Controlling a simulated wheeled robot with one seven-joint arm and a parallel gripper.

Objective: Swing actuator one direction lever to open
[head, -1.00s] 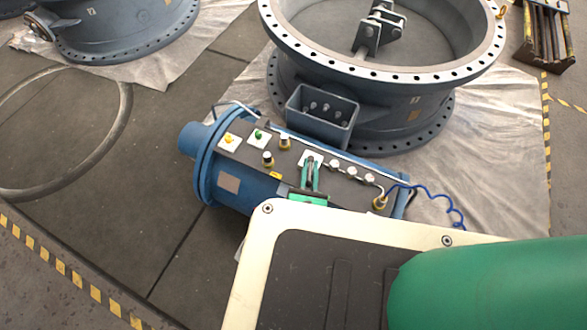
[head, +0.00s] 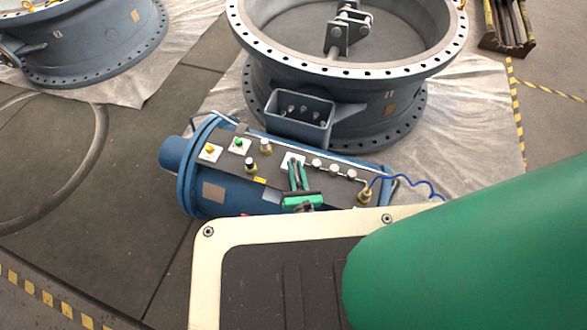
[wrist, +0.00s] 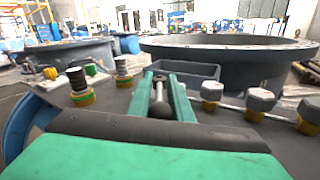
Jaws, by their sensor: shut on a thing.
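Actuator one is a blue cylinder (head: 240,195) with a dark top panel, lying in front of a large grey valve body. Its direction lever, with a dark round knob (wrist: 160,109), stands on a white plate (head: 290,160) on the panel. My green gripper (head: 297,172) reaches over the panel from the near side. In the wrist view its two green fingers (wrist: 160,95) are shut on the lever, one on each side of the knob. The lower part of the lever is hidden by the fingers and the gripper body.
Several capped fittings (head: 334,168) and a blue coiled hose (head: 420,183) are right. The flanged valve body (head: 340,90) stands close behind.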

